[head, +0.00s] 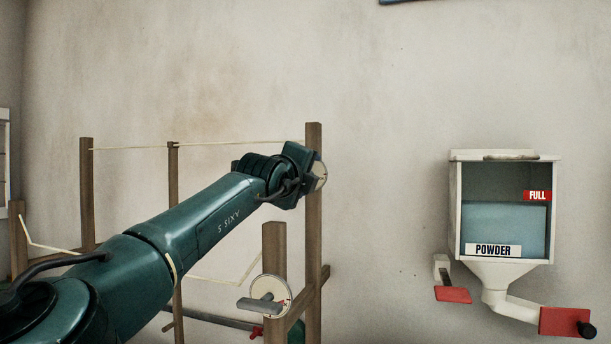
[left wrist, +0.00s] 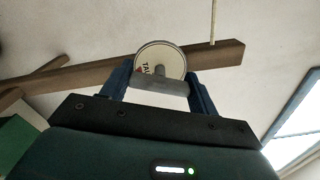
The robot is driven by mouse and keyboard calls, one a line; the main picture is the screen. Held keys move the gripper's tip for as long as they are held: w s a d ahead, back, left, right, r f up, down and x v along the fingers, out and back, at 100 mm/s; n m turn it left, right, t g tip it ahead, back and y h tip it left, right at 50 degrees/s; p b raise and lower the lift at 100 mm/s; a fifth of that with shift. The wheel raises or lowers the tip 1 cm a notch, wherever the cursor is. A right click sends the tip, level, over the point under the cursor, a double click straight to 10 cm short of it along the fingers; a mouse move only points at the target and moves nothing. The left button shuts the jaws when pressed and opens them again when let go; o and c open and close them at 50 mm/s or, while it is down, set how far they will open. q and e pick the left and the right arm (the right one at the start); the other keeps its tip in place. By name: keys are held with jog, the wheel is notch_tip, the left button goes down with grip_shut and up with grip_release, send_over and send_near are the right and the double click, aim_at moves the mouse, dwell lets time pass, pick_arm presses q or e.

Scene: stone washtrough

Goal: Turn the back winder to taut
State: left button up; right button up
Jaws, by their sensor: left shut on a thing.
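The back winder is a pale disc (head: 321,175) on the tall right-hand post, mostly hidden behind my left gripper (head: 308,170) in the head view. In the left wrist view the disc (left wrist: 157,57) shows part of the word TAUT, turned on its side, and its grey bar handle (left wrist: 160,87) lies between my blue fingers. My left gripper is shut on that handle. The back line (head: 230,143) runs nearly straight from the far left post to the tall post. My right gripper is not in view.
The front winder (head: 270,294) with a grey handle is on a shorter post (head: 274,240), below my left gripper. Its front line (head: 225,281) hangs slack. A powder dispenser (head: 507,165) marked FULL is on the wall at right. The wall between is bare.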

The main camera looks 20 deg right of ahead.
pick_arm(q)
jog(key=shift+n, duration=2.2)
jog(key=o, duration=1)
